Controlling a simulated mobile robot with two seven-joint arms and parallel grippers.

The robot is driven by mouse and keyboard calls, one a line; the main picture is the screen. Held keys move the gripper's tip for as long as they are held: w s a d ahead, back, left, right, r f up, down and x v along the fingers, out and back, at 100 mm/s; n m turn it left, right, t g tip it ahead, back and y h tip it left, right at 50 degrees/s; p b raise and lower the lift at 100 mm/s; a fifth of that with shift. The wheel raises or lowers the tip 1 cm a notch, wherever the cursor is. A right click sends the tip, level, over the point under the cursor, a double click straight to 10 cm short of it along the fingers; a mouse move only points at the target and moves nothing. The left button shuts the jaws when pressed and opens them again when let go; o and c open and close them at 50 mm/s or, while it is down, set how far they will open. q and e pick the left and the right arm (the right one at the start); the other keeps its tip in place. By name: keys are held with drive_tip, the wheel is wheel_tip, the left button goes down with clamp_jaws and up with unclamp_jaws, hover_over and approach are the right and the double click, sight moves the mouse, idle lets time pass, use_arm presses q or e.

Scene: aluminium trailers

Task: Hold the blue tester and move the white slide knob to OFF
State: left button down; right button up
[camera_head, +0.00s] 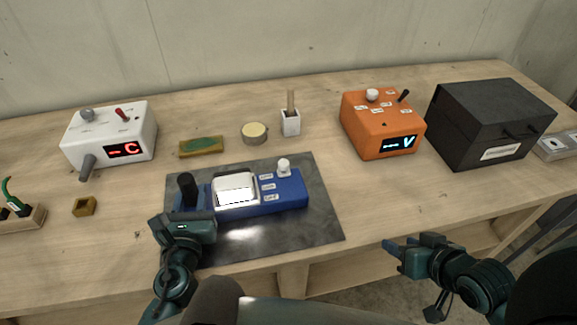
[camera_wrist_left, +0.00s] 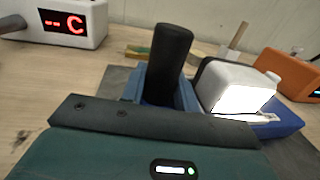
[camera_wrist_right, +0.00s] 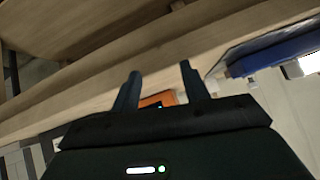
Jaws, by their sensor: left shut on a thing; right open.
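The blue tester (camera_head: 293,203) lies on a dark grey mat (camera_head: 300,238), with a lit white meter on its left half and a black upright handle (camera_head: 187,190) at its left end. The white slide knob (camera_head: 284,167) stands at the tester's upper right, by several small labels too small to read. My left gripper (camera_head: 187,205) is shut on the black handle, which shows between its fingers in the left wrist view (camera_wrist_left: 168,62). My right gripper (camera_head: 410,243) is open and empty, in front of the bench's front edge, right of the mat and away from the tester. Its two fingers are apart in the right wrist view (camera_wrist_right: 160,90).
A white device (camera_head: 112,135) with a red display stands at left. An orange device (camera_head: 380,128) and a black box (camera_head: 488,125) stand at right. A sponge (camera_head: 201,147), a round tin (camera_head: 254,132) and a brush holder (camera_head: 290,123) lie behind the mat. Bench right of the mat is clear.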

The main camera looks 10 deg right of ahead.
sight(285, 164)
drive_tip(key=w+a+r+n, duration=0.1)
drive_tip(key=a, duration=0.1)
drive_tip(key=w+a+r+t+y, duration=0.1)
drive_tip(key=w+a+r, duration=0.1)
drive_tip(key=w+a+r+n, duration=0.1)
drive_tip(key=w+a, duration=0.1)
drive_tip(key=shift+w+a+r+n+y, duration=0.25)
drive_tip(key=shift+a+r+n+y, duration=0.05)
drive_tip(key=shift+a+r+y, duration=0.1)
drive_tip(key=w+a+r+n+t+y, duration=0.2)
drive_tip(key=w+a+r+n, duration=0.2)
drive_tip(key=a+r, duration=0.3)
drive_tip(key=shift+y, duration=0.3)
drive_tip(key=x, duration=1.2)
drive_tip(key=shift+w+a+f, duration=0.2)
drive_tip(key=shift+a+f, duration=0.1)
drive_tip(key=shift+a, duration=0.05)
drive_tip(key=shift+c, duration=0.4)
clamp_jaws()
